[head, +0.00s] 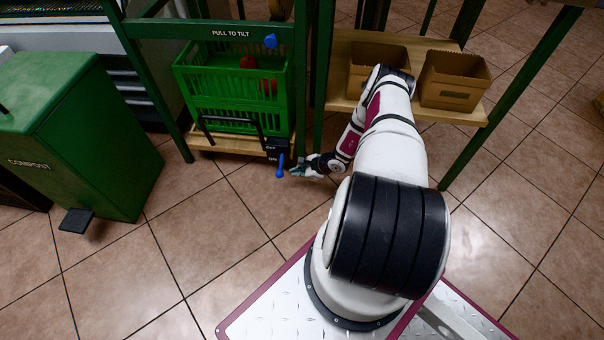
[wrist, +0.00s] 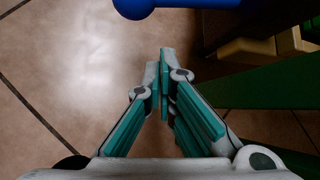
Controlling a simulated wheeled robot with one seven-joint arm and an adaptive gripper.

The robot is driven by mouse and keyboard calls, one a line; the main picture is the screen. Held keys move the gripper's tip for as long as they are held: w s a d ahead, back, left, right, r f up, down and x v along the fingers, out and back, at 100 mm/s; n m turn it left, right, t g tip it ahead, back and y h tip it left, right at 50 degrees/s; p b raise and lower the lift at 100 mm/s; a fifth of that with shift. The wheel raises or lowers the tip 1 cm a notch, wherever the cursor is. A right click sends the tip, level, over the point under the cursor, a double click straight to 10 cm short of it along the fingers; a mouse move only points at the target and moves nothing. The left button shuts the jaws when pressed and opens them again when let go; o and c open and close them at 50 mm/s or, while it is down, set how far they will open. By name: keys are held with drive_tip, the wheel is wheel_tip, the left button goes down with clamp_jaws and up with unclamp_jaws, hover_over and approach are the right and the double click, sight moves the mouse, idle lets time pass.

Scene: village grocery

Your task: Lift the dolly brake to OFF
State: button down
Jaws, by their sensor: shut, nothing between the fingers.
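The dolly (head: 228,144) is a low wooden platform under a green crate, inside a green frame. A small dark plate (head: 276,148) at its front right corner has lettering that seems to read OFF above and ON below. The blue brake lever (head: 280,167) hangs down beside the lower mark. My gripper (head: 295,170) is shut and empty, just right of the lever, with a small gap seeming to lie between them. In the wrist view, the shut fingertips (wrist: 165,56) point up the picture, and the lever's blue rounded end (wrist: 134,8) lies beyond them, slightly left.
The green crate (head: 220,118) holds red items, with a black bar at its front. A green post stands close right of the lever. A wooden shelf with cardboard boxes (head: 452,82) is behind my arm. A green compost bin (head: 75,140) stands left. The tiled floor in front is clear.

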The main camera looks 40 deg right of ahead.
sight(281, 163)
drive_tip(key=b+x, duration=0.2)
drive_tip(key=x, duration=0.2)
drive_tip(key=shift+f, duration=0.25)
drive_tip(key=shift+w+a+r, duration=0.1)
drive_tip(key=shift+a+r, duration=0.1)
drive_tip(key=shift+r, duration=0.5)
drive_tip(key=shift+s+a+r, duration=0.1)
drive_tip(key=shift+a+r, duration=0.15)
drive_tip(key=shift+r, duration=0.45)
drive_tip(key=shift+w+a+r, duration=0.1)
drive_tip(key=shift+a+r, duration=0.1)
drive_tip(key=shift+r, duration=0.45)
